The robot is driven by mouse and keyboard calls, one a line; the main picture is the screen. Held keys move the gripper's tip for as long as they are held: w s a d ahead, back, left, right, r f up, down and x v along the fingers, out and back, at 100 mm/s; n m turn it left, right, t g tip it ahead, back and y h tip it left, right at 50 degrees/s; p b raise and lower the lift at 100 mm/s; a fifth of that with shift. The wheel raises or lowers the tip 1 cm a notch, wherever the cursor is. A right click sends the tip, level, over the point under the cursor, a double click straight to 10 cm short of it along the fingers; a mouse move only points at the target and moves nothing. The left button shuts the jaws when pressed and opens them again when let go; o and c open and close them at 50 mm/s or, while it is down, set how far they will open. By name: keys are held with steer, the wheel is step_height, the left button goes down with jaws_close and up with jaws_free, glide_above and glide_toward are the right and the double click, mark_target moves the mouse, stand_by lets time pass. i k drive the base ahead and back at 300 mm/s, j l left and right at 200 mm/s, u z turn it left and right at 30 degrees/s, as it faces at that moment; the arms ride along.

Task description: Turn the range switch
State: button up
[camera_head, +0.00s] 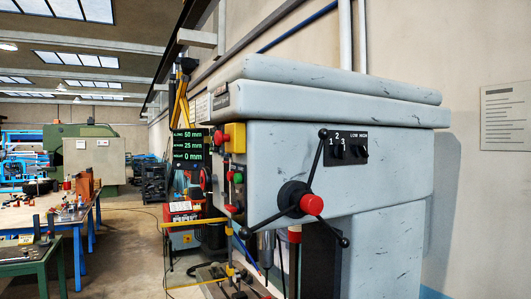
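A grey drill press head (270,160) fills the middle and right of the view. A black panel on its side carries two dark selectors. The one marked LOW HIGH, the range switch (360,151), is on the right; the speed selector (338,152), marked 1 2 3, is on the left. Both are small and dark, so I cannot tell which position either is in. My gripper is not in view.
A three-spoke feed handle with a red hub (311,204) sticks out below the panel, one spoke reaching up beside it. A green-text display (190,146) and red and yellow controls are left. Workbenches stand far left. The wall right of the press is clear apart from a notice (507,119).

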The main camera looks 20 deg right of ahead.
mark_target(360, 150)
steer(key=l, duration=0.8)
steer(key=i+l, duration=0.1)
steer(key=l, duration=0.7)
